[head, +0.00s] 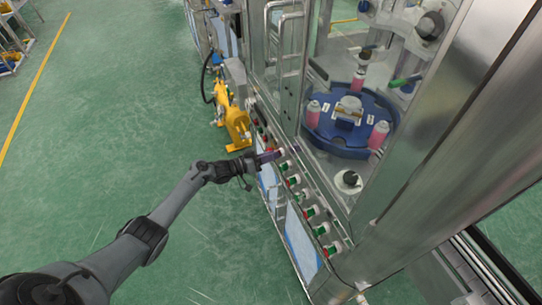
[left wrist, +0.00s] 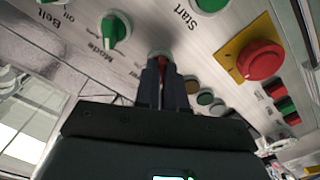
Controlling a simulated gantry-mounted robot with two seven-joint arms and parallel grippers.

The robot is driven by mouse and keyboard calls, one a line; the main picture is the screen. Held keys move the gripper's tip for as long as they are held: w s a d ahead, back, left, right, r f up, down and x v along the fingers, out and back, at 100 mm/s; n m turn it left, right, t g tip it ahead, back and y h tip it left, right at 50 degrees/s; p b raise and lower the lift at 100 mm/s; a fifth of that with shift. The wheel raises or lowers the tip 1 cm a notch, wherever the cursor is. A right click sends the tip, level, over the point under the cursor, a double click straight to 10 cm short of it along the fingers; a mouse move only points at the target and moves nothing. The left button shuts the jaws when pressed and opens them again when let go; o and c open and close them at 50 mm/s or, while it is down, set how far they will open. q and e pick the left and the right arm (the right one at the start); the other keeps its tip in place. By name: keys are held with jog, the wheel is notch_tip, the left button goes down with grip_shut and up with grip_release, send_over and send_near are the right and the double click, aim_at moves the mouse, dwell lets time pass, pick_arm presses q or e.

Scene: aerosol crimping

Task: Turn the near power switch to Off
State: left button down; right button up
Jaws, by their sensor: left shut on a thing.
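My left gripper (head: 270,157) reaches the control panel (head: 303,208) on the machine's side in the head view. I cannot read which switch is the near power switch. A green rotary knob (left wrist: 116,31) stands to its left, with printed labels beside it. My right gripper is in neither view.
A red mushroom button on a yellow plate (left wrist: 262,61) stands to the right in the left wrist view. Several red and green controls (head: 309,211) line the panel. A blue round table with pink cans (head: 352,139) sits behind the frame. A yellow device (head: 235,122) stands beyond.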

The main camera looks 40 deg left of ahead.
pick_arm(q)
jog(key=c, duration=1.2)
grip_release()
jog(key=shift+p+v, duration=1)
jog(key=shift+v, duration=4.4)
jog(key=shift+s+f, duration=0.1)
